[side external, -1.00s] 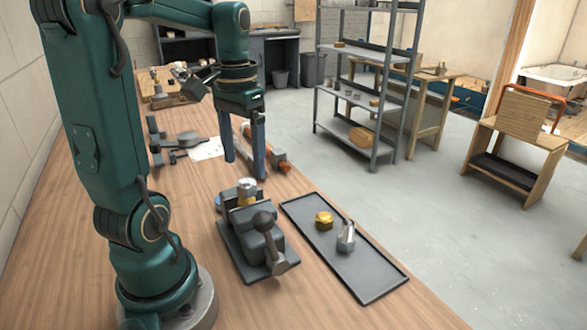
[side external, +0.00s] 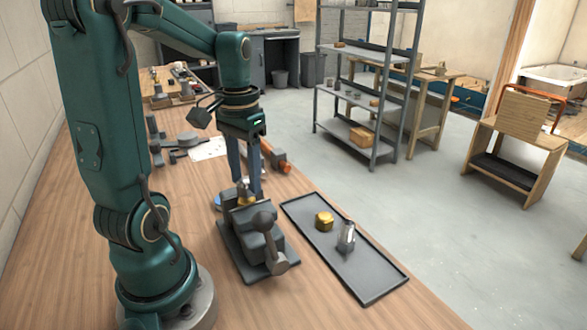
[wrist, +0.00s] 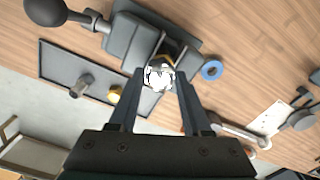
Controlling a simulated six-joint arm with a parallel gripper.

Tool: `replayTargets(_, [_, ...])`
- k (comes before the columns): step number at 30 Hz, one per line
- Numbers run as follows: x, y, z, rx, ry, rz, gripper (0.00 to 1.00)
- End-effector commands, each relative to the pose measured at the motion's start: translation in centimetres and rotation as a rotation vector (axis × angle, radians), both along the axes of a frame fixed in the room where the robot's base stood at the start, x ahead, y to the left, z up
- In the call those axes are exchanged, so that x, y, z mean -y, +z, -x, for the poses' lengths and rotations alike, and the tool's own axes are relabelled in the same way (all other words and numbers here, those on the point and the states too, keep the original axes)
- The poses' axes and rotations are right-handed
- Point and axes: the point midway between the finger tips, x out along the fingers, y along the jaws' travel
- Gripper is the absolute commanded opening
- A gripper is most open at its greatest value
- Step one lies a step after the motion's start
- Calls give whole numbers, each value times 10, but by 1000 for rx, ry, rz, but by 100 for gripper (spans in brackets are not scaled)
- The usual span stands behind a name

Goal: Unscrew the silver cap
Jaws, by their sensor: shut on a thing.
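The silver cap (wrist: 158,77) sits on top of a brass fitting (side external: 246,201) clamped in the grey vise (side external: 256,246). My gripper (wrist: 160,76) points down over the vise and is shut on the silver cap, one finger on each side of it. In the side view my gripper (side external: 247,186) reaches the top of the fitting, and its fingers mostly hide the cap. The brass also shows just beyond the cap in the wrist view.
A dark tray (side external: 376,290) right of the vise holds a brass nut (side external: 324,221) and a silver fitting (side external: 347,236). A blue ring (wrist: 212,70) and an orange-handled wrench (side external: 276,158) lie near the vise.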

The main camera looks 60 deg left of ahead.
Motion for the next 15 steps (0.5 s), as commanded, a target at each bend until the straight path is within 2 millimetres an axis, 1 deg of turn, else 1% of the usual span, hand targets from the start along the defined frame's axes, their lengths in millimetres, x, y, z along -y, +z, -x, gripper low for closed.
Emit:
replayTargets(2, [0,0,0,2,56,1,0])
replayTargets(9, [1,2,-1,1,384,2,0])
replayTargets(12, [1,2,-1,1,475,3,0])
replayTargets(15, [1,2,-1,1,517,3,0])
